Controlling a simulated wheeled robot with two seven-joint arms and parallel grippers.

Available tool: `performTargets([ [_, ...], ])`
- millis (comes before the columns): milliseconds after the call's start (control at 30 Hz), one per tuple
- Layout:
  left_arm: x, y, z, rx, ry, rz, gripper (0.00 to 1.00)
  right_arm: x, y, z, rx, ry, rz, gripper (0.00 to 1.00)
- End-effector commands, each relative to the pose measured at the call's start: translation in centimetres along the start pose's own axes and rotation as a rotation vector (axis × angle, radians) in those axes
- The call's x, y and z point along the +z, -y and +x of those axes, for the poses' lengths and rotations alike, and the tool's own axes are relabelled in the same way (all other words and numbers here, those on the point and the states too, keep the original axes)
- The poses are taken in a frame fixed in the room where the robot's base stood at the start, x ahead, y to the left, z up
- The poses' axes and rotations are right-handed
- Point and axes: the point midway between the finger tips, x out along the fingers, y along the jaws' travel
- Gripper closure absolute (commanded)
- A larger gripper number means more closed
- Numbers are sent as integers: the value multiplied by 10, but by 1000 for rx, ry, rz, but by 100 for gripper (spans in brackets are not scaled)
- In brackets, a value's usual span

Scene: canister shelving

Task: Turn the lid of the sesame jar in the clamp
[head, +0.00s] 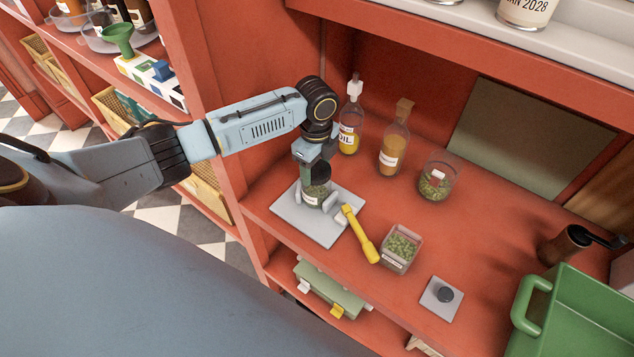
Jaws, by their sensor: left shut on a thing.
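The jar (313,194) stands upright in the clamp, with a pale label and dark green contents. Its label is too small to read. The clamp has a grey base plate (289,215), pale jaws beside the jar and a yellow lever (362,236) pointing to the lower right. My left gripper (317,168) points down over the jar and is shut on the lid at its top; the fingers hide most of the lid. My right gripper is not in view.
An oil bottle (349,137), a corked bottle (394,150) and a glass jar (437,181) stand behind. A square container (402,248) sits close to the lever. A grey plate with a black knob (441,299) and a green crate (567,303) are at right.

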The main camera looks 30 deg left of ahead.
Motion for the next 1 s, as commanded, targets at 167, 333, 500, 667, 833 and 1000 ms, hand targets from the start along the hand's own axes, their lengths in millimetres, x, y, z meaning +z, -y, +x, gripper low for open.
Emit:
performTargets([
  [167,-1,-1,1,2,-2,-197,70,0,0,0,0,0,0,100],
  [333,-1,-1,1,3,-1,-440,70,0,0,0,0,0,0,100],
  [500,-1,-1,1,4,-1,-685,70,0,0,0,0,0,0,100],
  [667,0,-1,1,3,1,-727,70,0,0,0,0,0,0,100],
  [833,0,0,0,2,0,-725,70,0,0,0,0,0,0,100],
  [1000,0,0,-8,0,-1,-724,70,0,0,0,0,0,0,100],
])
